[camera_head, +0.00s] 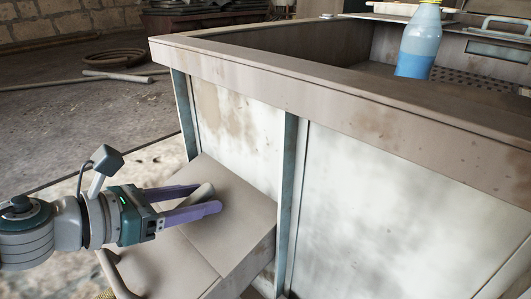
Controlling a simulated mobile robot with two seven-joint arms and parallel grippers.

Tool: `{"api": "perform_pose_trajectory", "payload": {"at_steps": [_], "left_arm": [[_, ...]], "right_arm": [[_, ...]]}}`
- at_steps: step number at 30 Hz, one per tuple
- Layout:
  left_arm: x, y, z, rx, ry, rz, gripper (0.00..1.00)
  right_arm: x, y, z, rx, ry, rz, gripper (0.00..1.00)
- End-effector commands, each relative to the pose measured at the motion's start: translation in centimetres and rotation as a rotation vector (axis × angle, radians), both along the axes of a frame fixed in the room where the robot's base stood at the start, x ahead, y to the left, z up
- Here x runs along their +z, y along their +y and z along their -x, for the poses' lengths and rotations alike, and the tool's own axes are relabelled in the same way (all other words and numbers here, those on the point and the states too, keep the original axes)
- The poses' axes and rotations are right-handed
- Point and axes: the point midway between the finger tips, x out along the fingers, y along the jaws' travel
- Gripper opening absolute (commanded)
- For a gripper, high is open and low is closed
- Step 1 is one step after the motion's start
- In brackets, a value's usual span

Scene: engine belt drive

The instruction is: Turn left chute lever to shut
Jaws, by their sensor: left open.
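The chute (240,227) is a beige box that juts out from the front of the large machine at the lower left. The lever's base is hidden by the fingers. My right gripper is not in view.
A curved pale tube (113,273) shows below my left arm, beside the chute. The machine's rim (330,88) and panels (370,200) stand close on the right. A blue bottle (417,45) stands in the machine's top. Pipes (118,76) and a coil (113,57) lie on the floor behind.

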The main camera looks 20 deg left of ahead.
Motion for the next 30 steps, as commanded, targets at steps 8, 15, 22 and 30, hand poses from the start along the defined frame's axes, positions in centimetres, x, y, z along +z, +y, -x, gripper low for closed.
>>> {"api": "perform_pose_trajectory", "payload": {"at_steps": [8, 15, 22, 30], "left_arm": [[0.01, 0.0, 0.03, 0.0, 0.0, 0.0, 0.35], [0.02, 0.02, 0.04, 0.0, 0.0, 0.001, 0.08], [0.02, 0.02, 0.04, 0.0, 0.0, 0.001, 0.0], [0.06, 0.0, 0.04, 0.005, 0.001, 0.002, 0.0]], "right_arm": [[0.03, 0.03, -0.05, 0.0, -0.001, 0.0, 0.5], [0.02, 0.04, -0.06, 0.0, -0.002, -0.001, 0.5], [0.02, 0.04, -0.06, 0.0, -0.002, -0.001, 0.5], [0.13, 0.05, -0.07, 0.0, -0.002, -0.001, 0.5]]}}
